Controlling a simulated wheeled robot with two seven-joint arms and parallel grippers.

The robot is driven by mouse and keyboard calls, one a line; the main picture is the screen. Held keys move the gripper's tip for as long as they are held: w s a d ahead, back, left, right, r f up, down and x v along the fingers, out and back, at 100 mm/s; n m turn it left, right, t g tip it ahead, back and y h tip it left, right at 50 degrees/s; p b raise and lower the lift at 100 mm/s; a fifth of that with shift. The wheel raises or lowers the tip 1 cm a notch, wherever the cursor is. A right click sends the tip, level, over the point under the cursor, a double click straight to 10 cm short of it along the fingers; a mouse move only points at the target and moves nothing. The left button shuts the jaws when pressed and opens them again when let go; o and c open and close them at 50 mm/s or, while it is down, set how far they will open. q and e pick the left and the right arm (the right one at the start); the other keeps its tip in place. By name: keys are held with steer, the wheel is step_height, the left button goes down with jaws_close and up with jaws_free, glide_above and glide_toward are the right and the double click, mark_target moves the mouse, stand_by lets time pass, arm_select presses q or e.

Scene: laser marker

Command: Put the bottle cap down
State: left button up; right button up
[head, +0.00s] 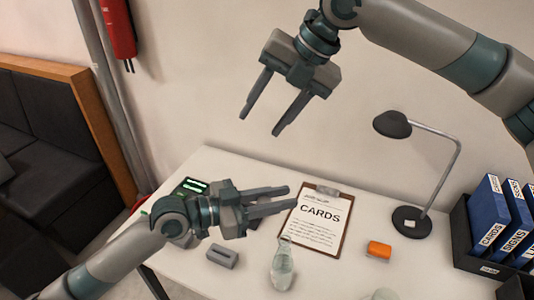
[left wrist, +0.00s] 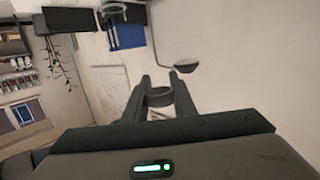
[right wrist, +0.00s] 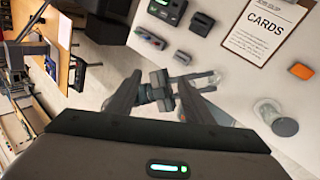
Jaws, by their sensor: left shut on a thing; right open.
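My left gripper (head: 291,197) is shut above the table, between the clipboard and a clear bottle (head: 282,265). In the left wrist view a dark round piece, apparently the bottle cap (left wrist: 160,97), sits between its fingers. The cap cannot be made out in the head view. The bottle stands on the white table (head: 330,280) just below the left gripper in the picture; it also shows in the right wrist view (right wrist: 205,78), partly beside the left gripper. My right gripper (head: 260,124) is open and empty, high in front of the wall.
A clipboard marked CARDS (head: 318,222), an orange block (head: 379,250), a lamp (head: 411,221) and a binder rack (head: 462,235) are on the table. A grey block (head: 222,256) and a device with green lights (head: 192,186) are at left. A glass jar (right wrist: 266,109) stands near the orange block.

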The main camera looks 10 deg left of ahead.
mark_target(264, 201)
steer(key=s+f+n+h, duration=0.5)
steer(key=s, duration=0.1)
steer(key=shift+d+n, duration=0.3)
steer(key=shift+d, duration=0.1)
steer(key=shift+s, duration=0.1)
steer(key=shift+w+a+f, duration=0.1)
steer(key=shift+w+f, duration=0.1)
steer(key=shift+f, duration=1.75)
steer(key=shift+w+a+f, duration=0.15)
steer(key=shift+w+f, duration=0.1)
steer(key=shift+f, duration=1.75)
steer(key=shift+w+a+f, duration=0.1)
steer(key=shift+w+f, duration=0.1)
steer(key=shift+f, duration=1.75)
steer(key=shift+c, duration=0.6)
steer(key=c, duration=1)
arm_select(q)
steer(key=o, duration=1.1)
